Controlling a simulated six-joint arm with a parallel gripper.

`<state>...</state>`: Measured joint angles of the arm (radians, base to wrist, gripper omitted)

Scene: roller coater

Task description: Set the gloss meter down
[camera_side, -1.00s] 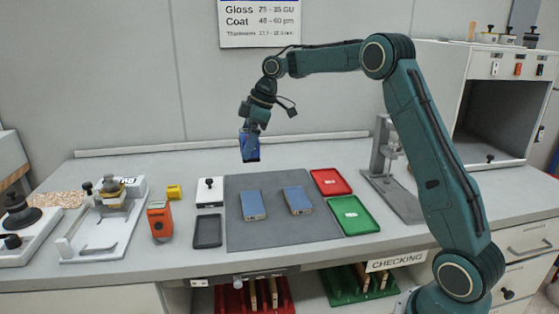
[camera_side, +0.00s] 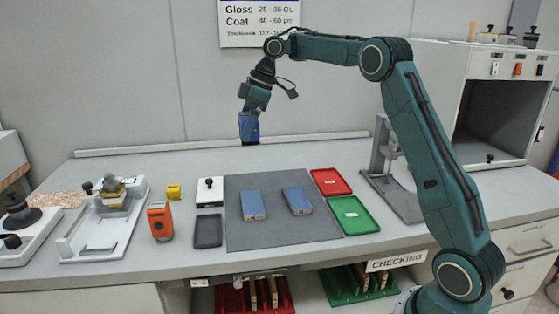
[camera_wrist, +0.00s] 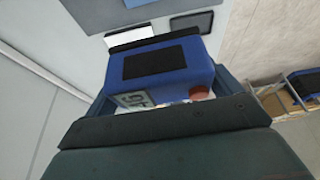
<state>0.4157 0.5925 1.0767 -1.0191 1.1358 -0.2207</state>
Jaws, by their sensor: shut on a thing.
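The gloss meter (camera_side: 249,128) is a blue block held in my gripper (camera_side: 252,112), high above the back of the bench in the side view. In the wrist view the blue gloss meter (camera_wrist: 165,65) has a dark panel, a small display and a reddish button, and sits between the jaws of my gripper (camera_wrist: 165,100). My gripper is shut on it. Below and in front lie a white plate with a black knob (camera_side: 209,191) and an empty dark tray (camera_side: 208,231).
A grey mat (camera_side: 282,236) bears two blue-grey panels (camera_side: 253,205) (camera_side: 297,200). A red tray (camera_side: 331,181) and a green tray (camera_side: 349,215) lie right of it. An orange gauge (camera_side: 160,221) and a yellow block (camera_side: 174,191) stand left. A metal stand (camera_side: 385,160) is at the right.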

